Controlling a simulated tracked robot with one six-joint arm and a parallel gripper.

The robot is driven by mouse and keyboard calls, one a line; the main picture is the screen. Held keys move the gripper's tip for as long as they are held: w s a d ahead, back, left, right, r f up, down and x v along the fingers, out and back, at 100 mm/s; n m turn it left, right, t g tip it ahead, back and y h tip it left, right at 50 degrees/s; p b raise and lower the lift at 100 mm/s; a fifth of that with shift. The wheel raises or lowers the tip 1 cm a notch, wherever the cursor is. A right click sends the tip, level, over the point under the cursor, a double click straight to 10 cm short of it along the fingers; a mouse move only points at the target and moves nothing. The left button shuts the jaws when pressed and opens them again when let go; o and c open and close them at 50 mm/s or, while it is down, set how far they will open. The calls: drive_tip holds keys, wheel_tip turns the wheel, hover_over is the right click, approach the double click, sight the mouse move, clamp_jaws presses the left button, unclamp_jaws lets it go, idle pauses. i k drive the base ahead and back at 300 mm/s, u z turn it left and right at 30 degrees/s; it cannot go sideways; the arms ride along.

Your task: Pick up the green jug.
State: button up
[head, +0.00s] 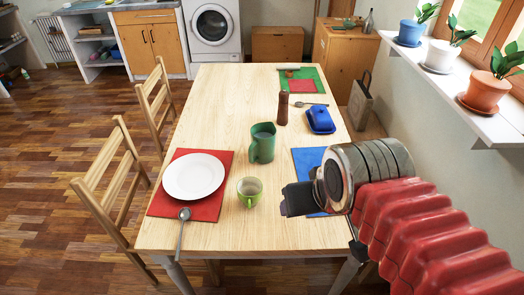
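The green jug (263,143) stands upright near the middle of the wooden table, its handle towards the left front. My gripper (286,203) is at the right front of the table, over the blue mat, pointing left. It is to the right of and nearer than the jug, and apart from it. Its dark fingers show edge-on, so I cannot tell whether they are open or shut. Nothing shows held in it.
A green cup (250,191) stands in front of the jug. A white plate (194,176) lies on a red mat (160,203) with a spoon (182,228). A brown mill (282,108) and blue butter dish (320,120) stand behind. The blue mat (303,158) lies right. Chairs stand left.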

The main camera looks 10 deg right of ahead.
sight(261, 150)
drive_tip(key=z, duration=0.05)
drive_tip(key=k, duration=0.45)
drive_tip(key=u, duration=0.95)
drive_tip(key=i, duration=1.05)
drive_tip(key=z, duration=0.05)
